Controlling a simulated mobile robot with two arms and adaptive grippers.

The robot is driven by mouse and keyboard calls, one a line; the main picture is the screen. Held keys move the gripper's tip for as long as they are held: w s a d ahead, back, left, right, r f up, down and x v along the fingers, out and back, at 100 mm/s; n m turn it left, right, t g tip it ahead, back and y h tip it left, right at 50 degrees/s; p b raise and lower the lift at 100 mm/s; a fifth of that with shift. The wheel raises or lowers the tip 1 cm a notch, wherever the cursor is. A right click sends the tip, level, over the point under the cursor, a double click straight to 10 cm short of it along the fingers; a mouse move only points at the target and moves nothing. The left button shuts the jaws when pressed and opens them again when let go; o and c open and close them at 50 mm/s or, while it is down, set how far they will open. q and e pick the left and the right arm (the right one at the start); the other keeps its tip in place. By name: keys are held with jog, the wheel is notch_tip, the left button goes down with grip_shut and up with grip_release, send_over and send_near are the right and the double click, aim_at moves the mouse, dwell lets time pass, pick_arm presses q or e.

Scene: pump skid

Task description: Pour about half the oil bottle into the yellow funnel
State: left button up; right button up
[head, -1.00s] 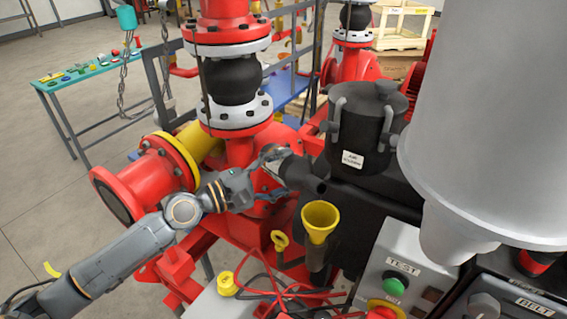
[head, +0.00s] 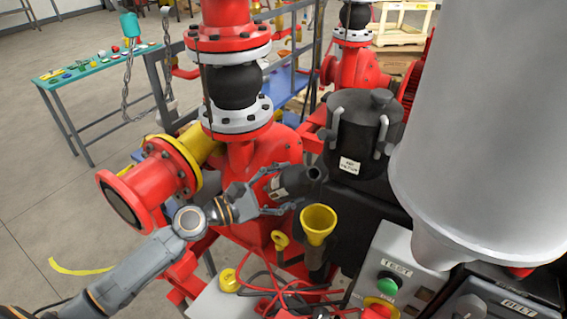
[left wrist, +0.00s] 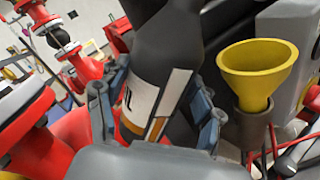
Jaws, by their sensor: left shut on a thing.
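The dark oil bottle (head: 298,179) is held tilted by my left gripper (head: 278,190), which is shut around its body. Its mouth points right and slightly up, above and near the yellow funnel (head: 319,221). The funnel stands upright with its wide opening up. In the left wrist view the bottle (left wrist: 165,50) sits between the fingers, with a white label and a pale strip that is amber in its lower part. The funnel (left wrist: 258,65) is to its right there, apart from it. No oil stream is visible. My right gripper is not in view.
A black canister (head: 362,130) stands behind the funnel. A grey control panel (head: 392,262) with a green button is at front right. Red pump pipework (head: 150,195) lies close behind my left arm. Red cables (head: 290,292) and a yellow cap (head: 229,281) are below.

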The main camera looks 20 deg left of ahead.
pick_arm(q)
jog(key=n+p, duration=0.1)
jog(key=w+a+r+n+p, duration=0.1)
jog(key=n, duration=0.1)
jog(key=shift+p, duration=0.35)
jog(key=shift+w+a+n+p, duration=0.15)
jog(key=shift+a+n+p, duration=0.1)
jog(key=shift+n+p, duration=0.55)
jog(key=shift+a+f+n, duration=0.1)
jog(key=shift+n, duration=0.4)
jog(key=shift+n+p, duration=0.7)
jog(key=shift+p, duration=0.1)
jog(key=shift+n+p, duration=0.35)
jog(key=shift+n, duration=0.15)
jog(key=shift+f, duration=0.1)
